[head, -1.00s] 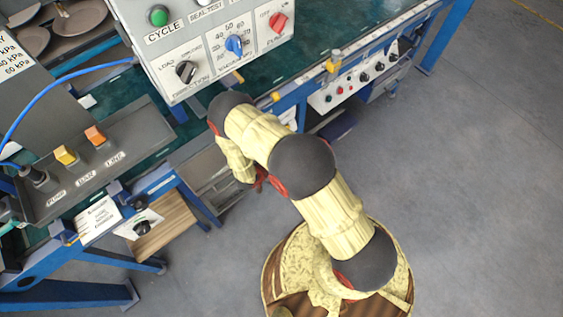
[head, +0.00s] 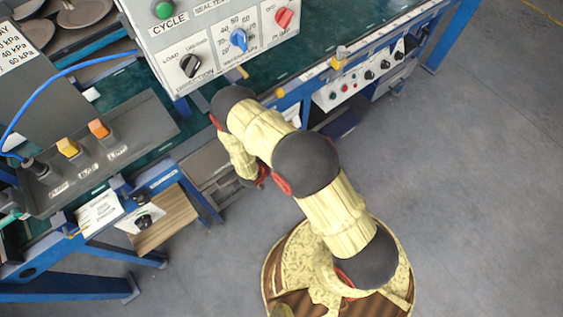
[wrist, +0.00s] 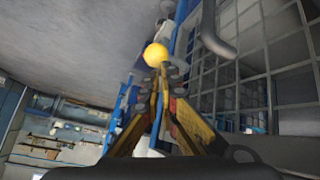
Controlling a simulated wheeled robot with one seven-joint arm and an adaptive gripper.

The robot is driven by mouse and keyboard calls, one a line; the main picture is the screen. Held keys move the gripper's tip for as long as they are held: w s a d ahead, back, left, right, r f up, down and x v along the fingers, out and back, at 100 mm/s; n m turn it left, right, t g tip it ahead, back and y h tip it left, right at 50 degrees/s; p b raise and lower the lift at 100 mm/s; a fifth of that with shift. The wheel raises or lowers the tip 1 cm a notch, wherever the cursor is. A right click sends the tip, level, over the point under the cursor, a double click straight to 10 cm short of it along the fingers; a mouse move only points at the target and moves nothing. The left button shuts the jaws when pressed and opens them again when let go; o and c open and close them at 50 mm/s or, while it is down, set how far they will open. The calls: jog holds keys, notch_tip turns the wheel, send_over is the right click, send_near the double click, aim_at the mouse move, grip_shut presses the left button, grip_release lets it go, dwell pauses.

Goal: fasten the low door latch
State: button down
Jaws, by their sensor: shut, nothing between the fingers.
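In the wrist view my gripper (wrist: 163,78) is shut, its yellow and dark fingers meeting at the tips with nothing held. A round yellow knob (wrist: 155,54) shows just beyond the fingertips; it may be part of the latch, and I cannot tell whether the tips touch it. A grey bent bar (wrist: 214,32) like a handle stands at upper right, in front of a wire mesh panel (wrist: 238,95) that may be the door. In the head view my arm reaches down beside the bench and its end is mostly hidden; the low latch cannot be made out there.
A control box (head: 215,45) with knobs and a green button overhangs the bench. A low panel with knobs (head: 365,75) sits under the bench edge. A blue hose (head: 70,66) crosses the bench at left. Grey floor (head: 470,200) at right is clear.

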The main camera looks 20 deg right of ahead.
notch_tip(320, 180, up, 9)
jog(key=shift+w+a, duration=0.15)
jog(key=shift+w, duration=0.05)
dwell(0.6)
